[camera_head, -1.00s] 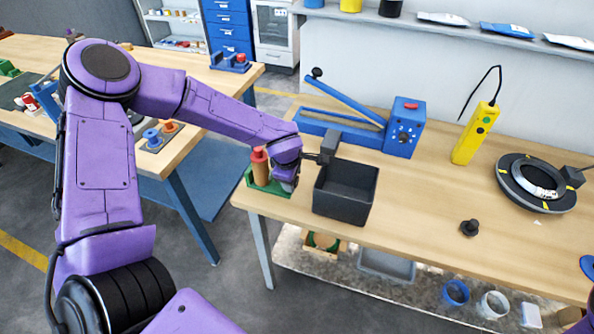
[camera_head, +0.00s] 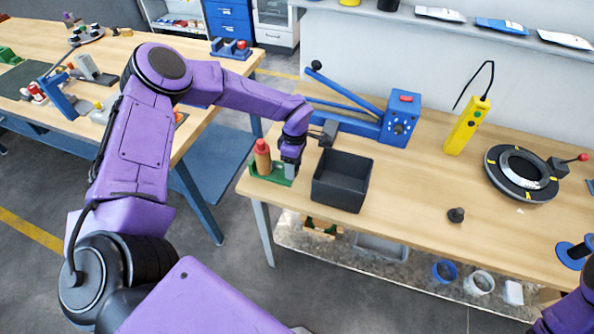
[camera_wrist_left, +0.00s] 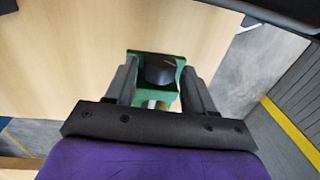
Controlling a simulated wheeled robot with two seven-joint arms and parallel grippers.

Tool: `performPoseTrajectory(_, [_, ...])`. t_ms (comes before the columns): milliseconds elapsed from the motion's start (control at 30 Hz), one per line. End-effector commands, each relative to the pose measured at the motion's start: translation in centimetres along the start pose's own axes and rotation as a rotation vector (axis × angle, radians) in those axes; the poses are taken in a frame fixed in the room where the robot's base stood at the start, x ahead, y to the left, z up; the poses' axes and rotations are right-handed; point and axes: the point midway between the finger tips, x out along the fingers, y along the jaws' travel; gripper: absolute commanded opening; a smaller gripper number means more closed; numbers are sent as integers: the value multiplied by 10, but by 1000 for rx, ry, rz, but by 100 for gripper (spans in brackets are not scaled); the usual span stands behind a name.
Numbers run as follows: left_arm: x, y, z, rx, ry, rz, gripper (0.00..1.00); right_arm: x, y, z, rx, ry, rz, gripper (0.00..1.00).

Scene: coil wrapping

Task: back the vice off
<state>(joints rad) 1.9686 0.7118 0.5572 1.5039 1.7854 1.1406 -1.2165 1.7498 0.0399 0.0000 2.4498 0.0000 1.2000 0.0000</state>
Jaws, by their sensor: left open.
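The vice appears to be the dark clamp block (camera_head: 561,168) at the right of the bench, beside the black ring (camera_head: 522,174) with yellow marks. A handle with a red knob (camera_head: 583,157) sticks out from it. My left gripper (camera_head: 290,172) is far from it, at the bench's left end, pointing down over the green holder (camera_head: 267,175). In the left wrist view its fingers (camera_wrist_left: 160,80) are apart, with a black rounded piece (camera_wrist_left: 160,70) in the green holder between them. I cannot tell whether they touch it. My right gripper is out of view.
An orange-red bottle-shaped piece (camera_head: 262,158) stands in the green holder. A black bin (camera_head: 342,181), a blue lever machine (camera_head: 397,122), a yellow hand controller (camera_head: 467,127) and a small black knob (camera_head: 456,215) stand on the bench. The bench's front middle is mostly clear.

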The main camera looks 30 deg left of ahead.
Motion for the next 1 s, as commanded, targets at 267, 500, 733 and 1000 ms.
performPoseTrajectory(267, [3,7,1,0,-3,-242,53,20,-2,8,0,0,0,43])
performPoseTrajectory(500, [1,6,1,1,-3,-248,53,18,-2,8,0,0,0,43])
performPoseTrajectory(733, [0,5,1,1,-2,-246,53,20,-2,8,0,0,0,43])
performPoseTrajectory(1000, [-1,4,1,0,-2,-241,20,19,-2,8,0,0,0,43])
